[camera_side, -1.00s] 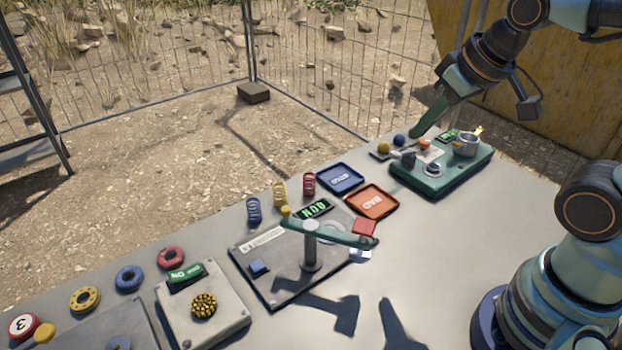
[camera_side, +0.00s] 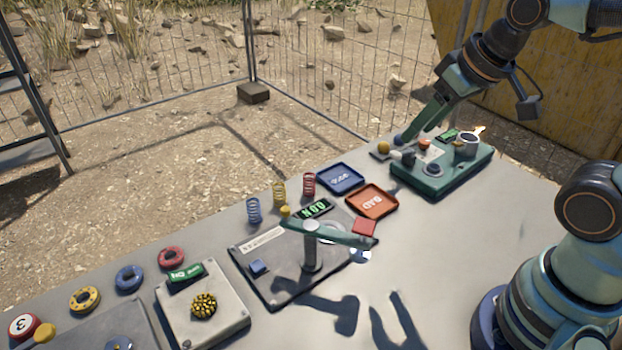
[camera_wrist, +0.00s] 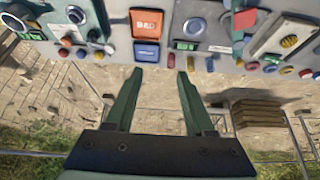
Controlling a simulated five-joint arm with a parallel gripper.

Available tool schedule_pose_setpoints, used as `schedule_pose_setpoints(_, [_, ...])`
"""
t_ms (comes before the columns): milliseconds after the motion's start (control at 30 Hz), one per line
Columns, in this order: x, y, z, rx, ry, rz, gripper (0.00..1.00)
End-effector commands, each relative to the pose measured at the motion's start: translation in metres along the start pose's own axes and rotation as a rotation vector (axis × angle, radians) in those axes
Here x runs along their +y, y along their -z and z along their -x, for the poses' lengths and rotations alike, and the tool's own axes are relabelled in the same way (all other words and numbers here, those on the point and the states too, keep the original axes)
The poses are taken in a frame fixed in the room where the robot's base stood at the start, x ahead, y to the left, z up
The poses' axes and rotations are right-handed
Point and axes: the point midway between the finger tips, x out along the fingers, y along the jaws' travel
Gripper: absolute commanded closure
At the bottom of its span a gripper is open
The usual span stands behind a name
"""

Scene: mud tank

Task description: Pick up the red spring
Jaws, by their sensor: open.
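The red spring (camera_side: 309,184) stands upright on the grey table near its far edge, beside the blue tray, at the right end of a row with a yellow spring (camera_side: 279,193) and a blue spring (camera_side: 253,210). In the wrist view the red spring (camera_wrist: 171,61) is small, just beyond and between the fingertips. My gripper (camera_side: 418,130) is open and empty, apart from the spring. In the side view it appears to its right, overlapping the green box in the picture. Both fingers of my gripper (camera_wrist: 160,72) show spread in the wrist view.
A blue tray (camera_side: 350,187) and an orange tray (camera_side: 386,210) lie right of the red spring. A panel with a post and green bar (camera_side: 335,233) stands in front. The green box (camera_side: 462,175) is farther right. Several rings lie left.

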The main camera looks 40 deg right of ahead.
Motion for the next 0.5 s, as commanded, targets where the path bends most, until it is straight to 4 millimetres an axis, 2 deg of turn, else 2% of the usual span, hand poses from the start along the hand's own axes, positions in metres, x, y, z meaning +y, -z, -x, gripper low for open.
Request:
schedule_pose_setpoints(167, [-0.001, 0.01, 0.0, -0.022, 0.003, 0.058, 0.46])
schedule_pose_setpoints(367, [-0.006, 0.048, -0.01, -0.102, 0.022, 0.284, 0.46])
schedule_pose_setpoints(500, [-0.011, 0.077, -0.026, -0.16, 0.049, 0.471, 0.46])
